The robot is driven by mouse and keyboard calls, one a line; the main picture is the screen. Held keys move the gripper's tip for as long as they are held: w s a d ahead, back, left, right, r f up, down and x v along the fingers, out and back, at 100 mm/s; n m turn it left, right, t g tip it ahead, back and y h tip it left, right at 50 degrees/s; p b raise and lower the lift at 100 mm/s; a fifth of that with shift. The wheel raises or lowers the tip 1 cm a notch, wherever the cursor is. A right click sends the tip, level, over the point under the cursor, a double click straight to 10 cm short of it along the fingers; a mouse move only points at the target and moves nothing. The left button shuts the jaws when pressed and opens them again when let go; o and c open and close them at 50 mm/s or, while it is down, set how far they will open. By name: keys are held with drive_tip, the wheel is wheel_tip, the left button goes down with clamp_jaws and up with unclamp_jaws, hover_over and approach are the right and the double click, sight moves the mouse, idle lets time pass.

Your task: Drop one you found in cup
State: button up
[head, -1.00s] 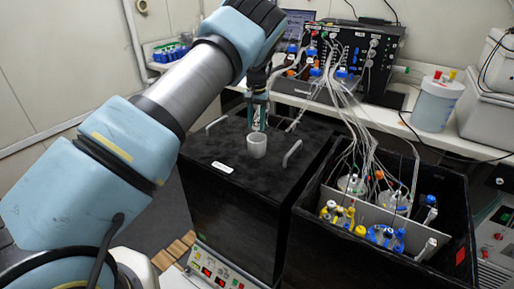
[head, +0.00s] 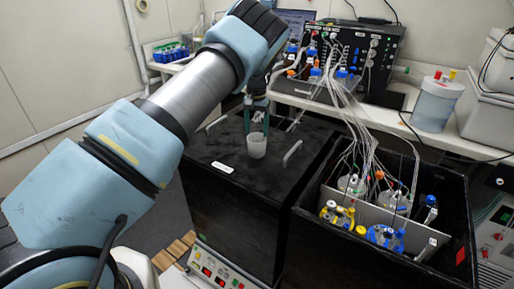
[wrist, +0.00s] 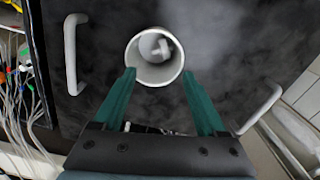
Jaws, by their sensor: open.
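A small white-grey cup (head: 256,149) stands upright on the black lid of the left box. The wrist view looks down into the cup (wrist: 135,66), and a small grey-white object (wrist: 153,45) lies inside it. What that object is cannot be told for sure. My gripper (head: 257,122) is just above the cup with its green fingers spread. In the wrist view my gripper (wrist: 158,76) is open, with one fingertip near each side of the cup's near rim and nothing between the fingers.
The black lid (head: 220,145) carries two grey handles, one on each side of the cup (wrist: 71,55) (wrist: 260,108). An open black box (head: 330,240) with bottles and many tubes stands to the right. A bench with a control unit (head: 365,60) is behind.

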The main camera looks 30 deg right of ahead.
wheel_tip(320, 180, up, 11)
drive_tip(key=b, duration=0.4)
drive_tip(key=shift+f, duration=0.1)
